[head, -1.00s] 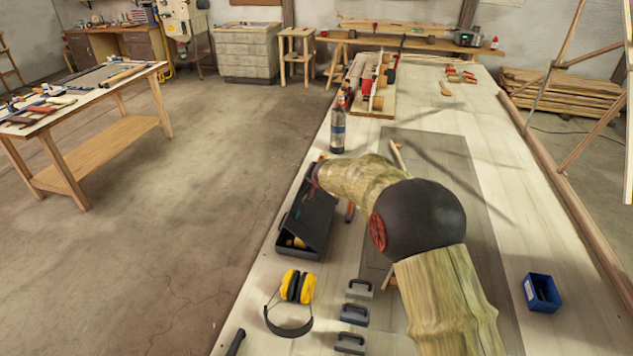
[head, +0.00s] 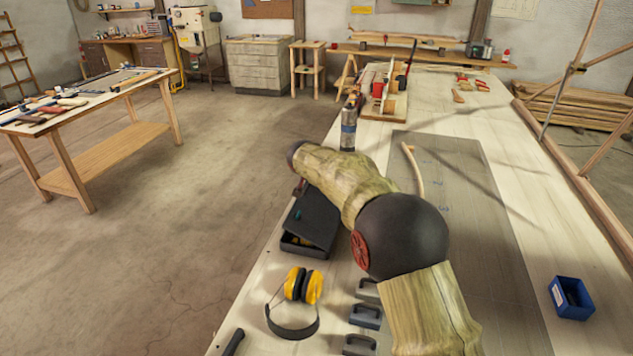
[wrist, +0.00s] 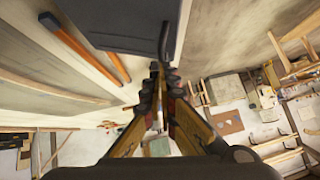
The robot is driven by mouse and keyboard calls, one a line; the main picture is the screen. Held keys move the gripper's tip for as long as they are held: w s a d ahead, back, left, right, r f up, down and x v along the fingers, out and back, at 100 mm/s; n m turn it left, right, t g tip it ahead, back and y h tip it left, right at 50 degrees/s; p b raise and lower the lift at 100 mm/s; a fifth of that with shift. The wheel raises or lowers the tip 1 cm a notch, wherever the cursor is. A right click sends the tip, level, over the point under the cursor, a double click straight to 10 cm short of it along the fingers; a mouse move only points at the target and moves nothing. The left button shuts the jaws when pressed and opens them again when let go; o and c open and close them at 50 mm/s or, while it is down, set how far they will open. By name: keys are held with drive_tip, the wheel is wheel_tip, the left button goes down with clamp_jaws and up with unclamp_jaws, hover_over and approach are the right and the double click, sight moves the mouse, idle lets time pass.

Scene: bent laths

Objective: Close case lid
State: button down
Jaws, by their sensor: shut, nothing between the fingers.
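The black case (head: 302,246) sits near the left edge of the workbench in the head view. Its dark lid (head: 314,216) is tilted over the box, partly open, with a dark gap and a little yellow content showing at the near end. My arm covers the far right of the case. In the wrist view, a dark grey panel of the case (wrist: 118,24) fills the top, close ahead of my gripper (wrist: 158,72). The fingers are shut with nothing between them. In the head view the gripper is mostly hidden behind my arm; whether it touches the lid cannot be told.
Yellow earmuffs (head: 303,286) lie in front of the case, with several grey clamps or blocks (head: 365,316) to their right. A blue bin (head: 571,298) is at the right. The dark mat (head: 470,200) is mostly clear.

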drive_tip(key=shift+w+a+f+h+b, duration=0.2)
drive_tip(key=shift+a+f+h+b, duration=0.25)
drive_tip(key=shift+a+f, duration=0.25)
drive_tip(key=shift+w+a+f+n+g+h, duration=0.2)
drive_tip(key=shift+a+f+n+h, duration=0.1)
drive_tip(key=shift+a+f, duration=0.15)
drive_tip(key=shift+w+a+f+n+g+h, duration=0.1)
drive_tip(key=shift+a+f+n+g+h, duration=0.15)
drive_tip(key=shift+a+f, duration=0.2)
drive_tip(key=shift+w+a+f+n+h, duration=0.1)
drive_tip(key=shift+a+f+n+h, duration=0.25)
drive_tip(key=shift+f, duration=0.2)
drive_tip(key=shift+w+a+f+n+h, duration=0.1)
drive_tip(key=shift+a+f+n+h, duration=0.15)
drive_tip(key=shift+f+h, duration=0.25)
